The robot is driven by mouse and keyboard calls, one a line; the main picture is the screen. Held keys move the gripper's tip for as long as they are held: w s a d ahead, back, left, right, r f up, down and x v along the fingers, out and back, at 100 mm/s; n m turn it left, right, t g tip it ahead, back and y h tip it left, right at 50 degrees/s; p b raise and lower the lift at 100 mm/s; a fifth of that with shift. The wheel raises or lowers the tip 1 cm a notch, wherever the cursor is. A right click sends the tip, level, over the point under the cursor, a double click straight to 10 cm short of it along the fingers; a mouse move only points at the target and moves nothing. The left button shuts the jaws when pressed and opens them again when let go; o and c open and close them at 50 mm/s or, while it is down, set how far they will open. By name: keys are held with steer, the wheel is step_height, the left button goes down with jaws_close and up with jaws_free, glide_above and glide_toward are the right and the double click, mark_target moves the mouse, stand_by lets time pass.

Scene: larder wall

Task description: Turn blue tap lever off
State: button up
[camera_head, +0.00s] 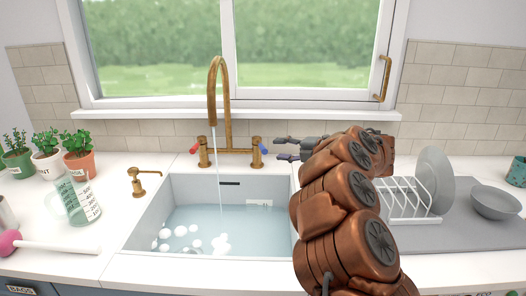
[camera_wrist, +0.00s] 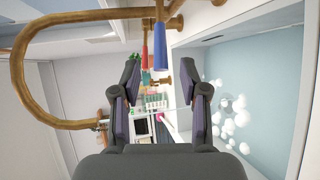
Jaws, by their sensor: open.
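The blue tap lever (camera_head: 263,149) sits on the right handle of the brass tap (camera_head: 227,110) behind the sink. In the wrist view the blue lever (camera_wrist: 160,54) lies just beyond and between the fingertips. My gripper (camera_head: 280,148) is open and empty, just right of the blue lever, its fingers pointing left toward it. It also shows in the wrist view (camera_wrist: 161,72). Whether a finger touches the lever I cannot tell. The red lever (camera_head: 194,149) is on the left handle. Water (camera_head: 216,175) runs from the spout into the sink.
The sink (camera_head: 150,212) holds water and white suds. A brass soap dispenser (camera_head: 140,182) stands to its left, with potted plants and a measuring jug (camera_head: 77,201) further left. A white dish rack (camera_head: 400,202) with plates stands right, behind my arm. The window is behind the tap.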

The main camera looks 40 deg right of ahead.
mark_target(263, 146)
steer(key=shift+p+x, duration=0.5)
steer(key=shift+x, duration=3.35)
steer(key=shift+a, duration=0.1)
steer(key=shift+s, duration=0.1)
jaws_close()
